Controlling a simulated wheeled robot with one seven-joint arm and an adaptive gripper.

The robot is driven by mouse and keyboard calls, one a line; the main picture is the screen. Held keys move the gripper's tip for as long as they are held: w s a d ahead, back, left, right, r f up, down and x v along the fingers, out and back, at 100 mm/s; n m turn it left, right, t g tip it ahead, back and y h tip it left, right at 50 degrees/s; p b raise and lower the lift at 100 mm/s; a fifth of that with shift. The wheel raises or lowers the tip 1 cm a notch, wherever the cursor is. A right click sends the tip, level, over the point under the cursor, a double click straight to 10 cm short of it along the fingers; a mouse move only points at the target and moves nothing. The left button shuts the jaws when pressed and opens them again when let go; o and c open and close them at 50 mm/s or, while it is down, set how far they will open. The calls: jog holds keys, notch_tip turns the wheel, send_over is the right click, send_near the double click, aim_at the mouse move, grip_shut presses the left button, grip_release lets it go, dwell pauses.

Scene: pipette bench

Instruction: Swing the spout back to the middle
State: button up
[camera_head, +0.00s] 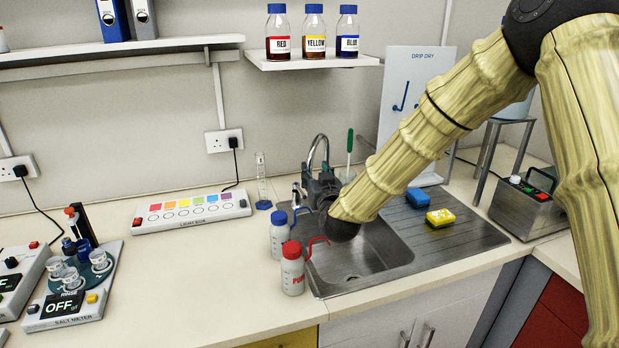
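The chrome tap spout (318,141) is an arched neck at the back of the steel sink (395,243). Its arch shows above my gripper; its lower part is hidden behind the gripper and wrist. My dark gripper (312,192) is at the tap, just in front of the spout as seen here. I cannot tell whether it touches the spout. Its fingers are small and overlap the tap, so their opening is unclear. A small bright metal piece shows at the gripper's left, and I cannot tell what it belongs to.
Wash bottles with a red cap (292,270) and a blue cap (279,236) stand at the sink's left edge. A blue sponge (417,197) and a yellow sponge (440,217) lie on the drainer. A glass cylinder (262,183) stands left of the tap. The front counter is clear.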

jog(key=shift+w+f+b, duration=0.9)
jog(key=shift+f+b, duration=1.15)
jog(key=shift+f, duration=0.65)
jog(key=p+x, duration=0.2)
jog(key=x, duration=0.7)
jog(key=shift+w+p, duration=0.3)
jog(key=shift+w, duration=0.05)
grip_shut()
